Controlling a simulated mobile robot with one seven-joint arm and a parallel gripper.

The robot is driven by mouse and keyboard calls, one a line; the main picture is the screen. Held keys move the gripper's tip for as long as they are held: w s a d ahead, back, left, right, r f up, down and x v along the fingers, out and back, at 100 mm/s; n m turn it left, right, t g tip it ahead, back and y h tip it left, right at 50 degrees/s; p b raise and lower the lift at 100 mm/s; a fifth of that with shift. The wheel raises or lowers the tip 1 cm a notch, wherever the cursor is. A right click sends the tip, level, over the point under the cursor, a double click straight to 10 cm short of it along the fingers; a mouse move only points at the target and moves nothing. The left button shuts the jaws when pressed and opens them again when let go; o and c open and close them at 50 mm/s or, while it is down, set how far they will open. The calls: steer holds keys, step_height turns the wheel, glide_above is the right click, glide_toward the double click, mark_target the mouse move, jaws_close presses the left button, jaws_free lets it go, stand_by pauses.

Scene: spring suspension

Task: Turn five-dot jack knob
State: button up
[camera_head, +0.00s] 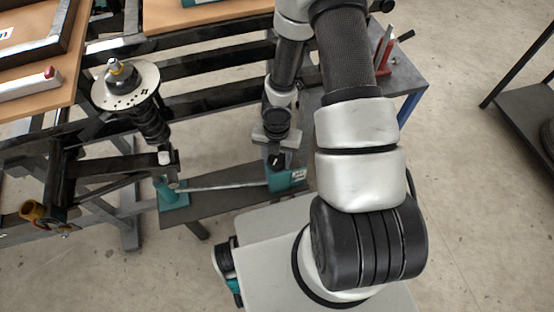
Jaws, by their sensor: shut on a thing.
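A teal jack box (288,181) sits on the dark low bench, with a small pale label on its front. Its dot marking is too small to read. A thin grey rod (222,186) runs left from it to a teal jack stand (172,194) beneath the spring suspension (150,118). My gripper (277,159) points down just above the teal box. It is shut on a small dark knob (276,161) on top of the box. The fingers hide most of the knob, so its turn angle cannot be told.
The dark bench (225,205) has bare surface in front of the rod. A black frame (200,98) stands behind, with wooden boards above it. A red tool (384,58) stands on the grey table at right. Open floor lies farther right.

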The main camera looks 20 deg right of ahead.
steer(key=m+b, duration=0.1)
steer(key=m, duration=0.6)
steer(key=shift+b, duration=0.35)
steer(key=m, duration=0.4)
steer(key=shift+b, duration=0.4)
steer(key=m+b, duration=0.1)
steer(key=m, duration=0.3)
steer(key=shift+w+m, duration=0.1)
steer(key=shift+m, duration=0.2)
steer(key=m+b, duration=0.1)
steer(key=m, duration=0.5)
steer(key=m+b, duration=0.1)
steer(key=m, duration=0.5)
steer(key=shift+m, duration=0.4)
steer(key=shift+b, duration=0.3)
steer(key=o, duration=1)
steer(key=shift+o, duration=0.2)
